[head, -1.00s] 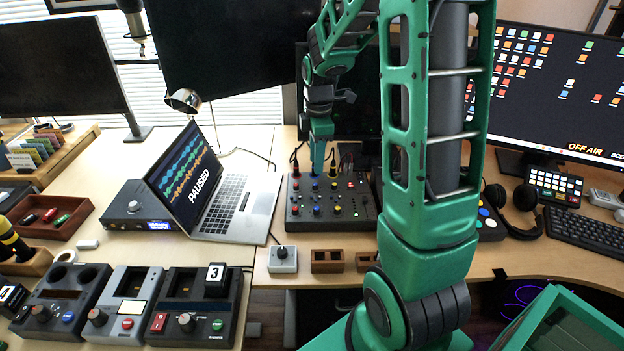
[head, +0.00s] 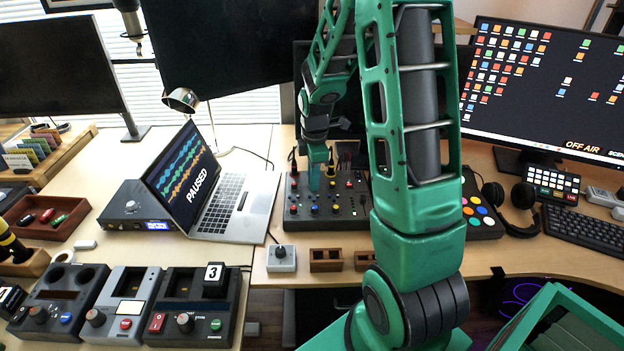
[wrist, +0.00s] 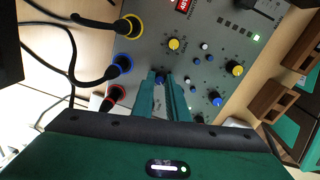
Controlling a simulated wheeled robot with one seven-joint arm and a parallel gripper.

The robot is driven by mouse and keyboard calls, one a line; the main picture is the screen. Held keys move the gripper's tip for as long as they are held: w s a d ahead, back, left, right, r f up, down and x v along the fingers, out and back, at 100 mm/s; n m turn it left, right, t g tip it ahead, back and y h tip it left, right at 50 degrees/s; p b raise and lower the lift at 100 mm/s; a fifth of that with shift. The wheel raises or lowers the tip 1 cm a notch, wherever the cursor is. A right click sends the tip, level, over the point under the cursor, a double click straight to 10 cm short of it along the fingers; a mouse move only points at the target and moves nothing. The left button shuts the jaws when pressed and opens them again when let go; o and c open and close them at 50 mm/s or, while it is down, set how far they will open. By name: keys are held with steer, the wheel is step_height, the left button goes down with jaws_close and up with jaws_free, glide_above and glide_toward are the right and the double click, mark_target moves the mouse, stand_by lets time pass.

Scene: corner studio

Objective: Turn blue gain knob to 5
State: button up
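The mixer (head: 300,215) is a dark panel with coloured knobs on the desk. My gripper (head: 315,188) points down over its upper middle part in the head view. In the wrist view my gripper's two green fingers (wrist: 163,78) reach down to a blue knob (wrist: 160,77), with one fingertip on each side of it. Whether they touch it is not clear. Another blue knob (wrist: 214,98) is to the right. The knob's pointer and scale are hidden or too small to read.
Yellow knobs (wrist: 174,44) and small white and blue knobs stand close by. Plugged cables with yellow, blue and red (wrist: 113,96) collars line the mixer's left side in the wrist view.

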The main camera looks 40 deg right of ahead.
jaws_close()
steer(key=shift+w+m, duration=0.1)
steer(key=shift+m, duration=0.9)
steer(key=m, duration=0.4)
steer(key=shift+m, duration=0.3)
steer(key=m, duration=0.7)
steer(key=shift+w+g, duration=0.1)
steer(key=shift+g, duration=0.2)
steer(key=m, duration=0.6)
steer(key=shift+r, duration=0.1)
steer(key=m, duration=0.7)
steer(key=shift+w+g, duration=0.1)
steer(key=shift+g, duration=0.2)
